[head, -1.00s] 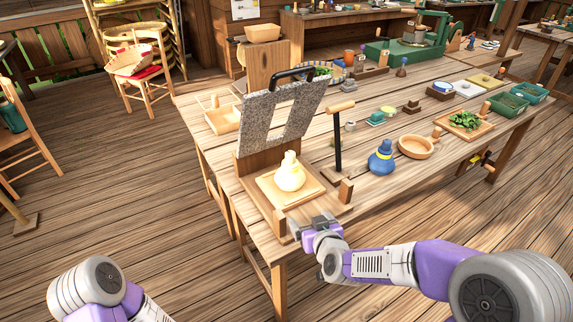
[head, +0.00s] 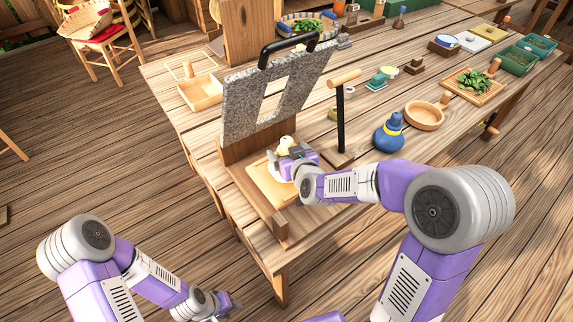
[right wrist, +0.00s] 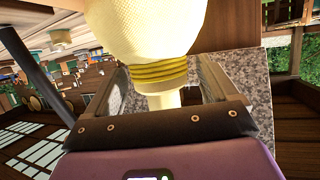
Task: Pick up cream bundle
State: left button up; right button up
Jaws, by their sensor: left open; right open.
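The cream bundle (head: 287,145) is on a wooden board (head: 262,184) in front of a grey stone frame. In the head view most of it is hidden behind my right gripper (head: 284,158). In the right wrist view the bundle (right wrist: 150,35) fills the top middle, with its yellow-tied neck and narrow end between the two fingers of the right gripper (right wrist: 172,92). The fingers are apart, one on each side of the neck; I cannot tell if either touches it. My left gripper (head: 228,304) is open and empty, low over the floor in front of the table.
The stone frame (head: 235,107) with a black handle stands right behind the board. A black post with a wooden crossbar (head: 341,120) and a blue bundle (head: 388,134) stand close to my right arm. A wooden pan (head: 424,115) lies further right.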

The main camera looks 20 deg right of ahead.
jog(key=x, duration=0.3)
jog(key=shift+s, duration=0.1)
jog(key=shift+r, duration=0.1)
jog(key=c, duration=1.5)
